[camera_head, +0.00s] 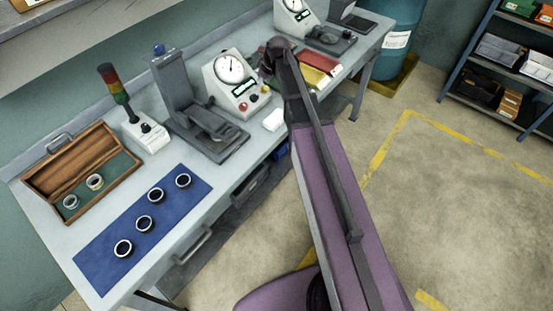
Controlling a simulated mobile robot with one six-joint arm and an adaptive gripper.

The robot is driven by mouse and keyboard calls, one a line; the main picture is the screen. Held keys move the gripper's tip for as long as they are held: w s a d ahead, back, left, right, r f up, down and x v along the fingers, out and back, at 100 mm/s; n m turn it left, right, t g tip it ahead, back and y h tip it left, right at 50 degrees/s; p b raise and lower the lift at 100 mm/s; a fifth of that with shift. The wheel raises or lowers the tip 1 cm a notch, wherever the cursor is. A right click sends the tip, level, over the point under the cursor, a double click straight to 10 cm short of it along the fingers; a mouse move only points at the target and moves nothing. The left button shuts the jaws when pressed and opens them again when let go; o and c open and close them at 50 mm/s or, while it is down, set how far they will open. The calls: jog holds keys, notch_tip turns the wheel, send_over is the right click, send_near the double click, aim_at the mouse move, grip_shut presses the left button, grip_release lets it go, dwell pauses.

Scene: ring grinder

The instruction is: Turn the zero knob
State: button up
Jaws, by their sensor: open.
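A white gauge box (216,84) stands on the bench, with a round dial (229,69), a small display (244,86) and several small knobs or buttons on its lower front.
A dark grey stand (186,100) is left of the gauge box. A signal lamp (117,88), a wooden case (75,165) and a blue mat (115,240) with several rings lie farther left. Red and yellow trays (318,65) and a second gauge (294,18) are beyond my arm.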

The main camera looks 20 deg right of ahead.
jog(key=shift+p+v, duration=2.25)
jog(key=shift+v, duration=0.5)
jog(key=s+a+f+m+g+h+b, duration=0.1)
jog(key=s+a+f+m+b, duration=0.1)
jog(key=s+f+b, duration=0.6)
jog(key=s+a+f+m+g+h+b, duration=0.2)
jog(key=s+f+b, duration=0.6)
jog(key=s, duration=0.9)
jog(key=shift+s+f+m+g, duration=0.35)
jog(key=shift+f+m, duration=0.3)
jog(key=shift+m, duration=0.45)
jog(key=shift+s, duration=0.1)
dwell(0.6)
